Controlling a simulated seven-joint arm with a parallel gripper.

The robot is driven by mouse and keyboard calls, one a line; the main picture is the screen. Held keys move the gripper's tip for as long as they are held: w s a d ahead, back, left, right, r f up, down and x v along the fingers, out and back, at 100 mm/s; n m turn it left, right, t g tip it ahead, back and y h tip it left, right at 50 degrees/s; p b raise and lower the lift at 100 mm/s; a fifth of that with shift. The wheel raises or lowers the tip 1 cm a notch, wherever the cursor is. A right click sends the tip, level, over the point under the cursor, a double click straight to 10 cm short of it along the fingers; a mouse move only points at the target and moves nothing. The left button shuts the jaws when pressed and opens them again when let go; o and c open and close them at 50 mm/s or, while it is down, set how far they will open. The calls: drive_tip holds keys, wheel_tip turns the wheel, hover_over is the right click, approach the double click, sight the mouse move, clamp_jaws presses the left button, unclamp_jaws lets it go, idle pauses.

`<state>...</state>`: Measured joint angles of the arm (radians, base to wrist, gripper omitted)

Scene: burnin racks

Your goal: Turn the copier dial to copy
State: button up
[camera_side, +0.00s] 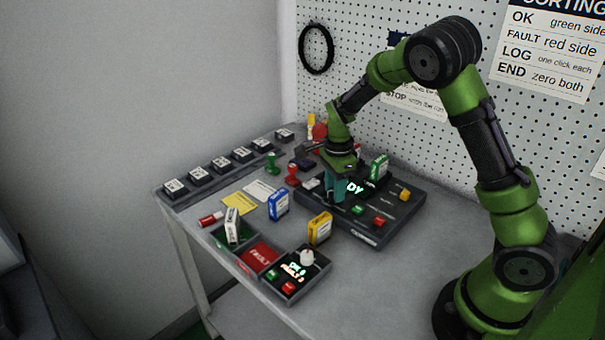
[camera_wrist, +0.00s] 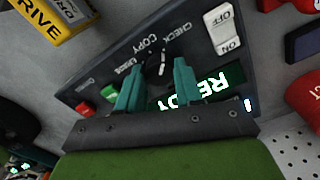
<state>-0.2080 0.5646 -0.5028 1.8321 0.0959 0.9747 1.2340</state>
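The copier (camera_side: 365,238) is a dark slab with small coloured buttons and a lit display reading READY in the wrist view (camera_wrist: 222,86). Its dark round dial (camera_wrist: 154,68) has labels around it, among them COPY (camera_wrist: 152,44) and CHECK (camera_wrist: 175,30). A pale mark on the dial seems to point between COPY and CHECK; this is hard to read exactly. My gripper (camera_wrist: 158,72) reaches down at the dial, its teal fingers apart, one on each side. I cannot see contact. In the side view my gripper (camera_side: 335,190) hides the dial.
A green cartridge (camera_side: 378,167) stands at the copier's back. A yellow drive (camera_side: 320,228) and a blue one (camera_side: 278,205) stand in front. A white one (camera_side: 232,225) is in the green tray, beside a red tray (camera_side: 260,257) and a counter box (camera_side: 300,274). Stamps (camera_side: 292,173) stand left.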

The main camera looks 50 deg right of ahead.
drive_tip(key=c, duration=0.4)
drive_tip(key=n, duration=0.4)
drive_tip(key=shift+n, duration=2.3)
drive_tip(key=shift+r, duration=0.1)
drive_tip(key=o, duration=1)
drive_tip(key=shift+o, duration=0.2)
